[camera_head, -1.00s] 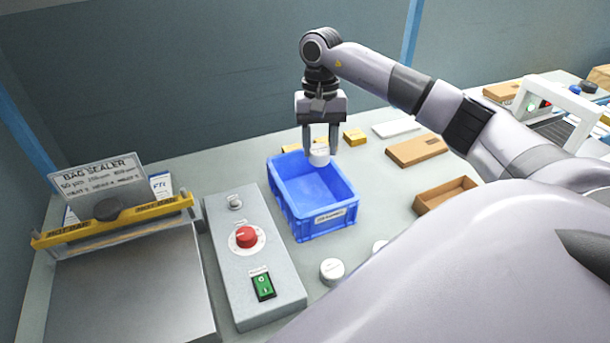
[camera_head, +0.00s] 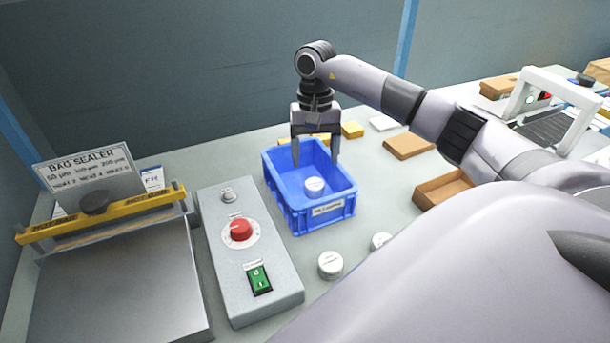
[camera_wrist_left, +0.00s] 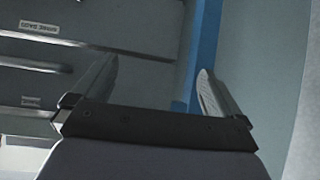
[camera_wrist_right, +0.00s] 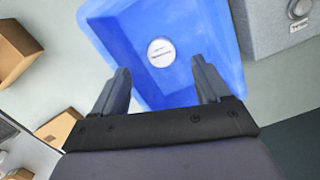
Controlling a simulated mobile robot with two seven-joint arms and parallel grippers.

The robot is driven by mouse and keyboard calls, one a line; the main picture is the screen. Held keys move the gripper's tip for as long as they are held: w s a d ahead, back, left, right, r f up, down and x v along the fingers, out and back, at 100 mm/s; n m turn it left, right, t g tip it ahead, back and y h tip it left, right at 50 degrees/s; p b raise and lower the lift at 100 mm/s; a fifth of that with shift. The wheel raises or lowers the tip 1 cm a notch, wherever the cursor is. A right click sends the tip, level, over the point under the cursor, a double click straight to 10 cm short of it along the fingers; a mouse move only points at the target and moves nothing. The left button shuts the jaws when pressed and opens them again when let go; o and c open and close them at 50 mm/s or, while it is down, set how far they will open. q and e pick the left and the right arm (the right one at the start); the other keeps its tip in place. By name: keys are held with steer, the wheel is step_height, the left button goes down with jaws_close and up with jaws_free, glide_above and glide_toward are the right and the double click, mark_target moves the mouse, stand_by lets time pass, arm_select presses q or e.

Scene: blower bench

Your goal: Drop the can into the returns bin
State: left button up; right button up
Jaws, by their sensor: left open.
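The white can (camera_head: 315,187) lies inside the blue returns bin (camera_head: 322,222), on its floor. In the right wrist view the can (camera_wrist_right: 161,52) shows its round labelled top, and the blue bin (camera_wrist_right: 215,20) surrounds it. My right gripper (camera_head: 316,158) is open and empty above the bin's far part, apart from the can. Its two fingers (camera_wrist_right: 160,88) stand wide in the right wrist view. My left gripper (camera_wrist_left: 155,85) is open and empty in the left wrist view, and the head view does not show it.
Two more white cans (camera_head: 330,264) (camera_head: 382,243) stand in front of the bin. A grey control box (camera_head: 248,250) with a red knob is left of it, beside the bag sealer (camera_head: 115,290). Cardboard boxes (camera_head: 443,188) lie to the right. Yellow boxes (camera_head: 352,130) are behind.

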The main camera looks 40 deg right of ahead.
step_height(320, 180, up, 7)
steer(key=shift+w+d+b, duration=0.25)
steer(key=shift+w+b, duration=0.1)
steer(key=shift+s, duration=0.1)
stand_by(0.6)
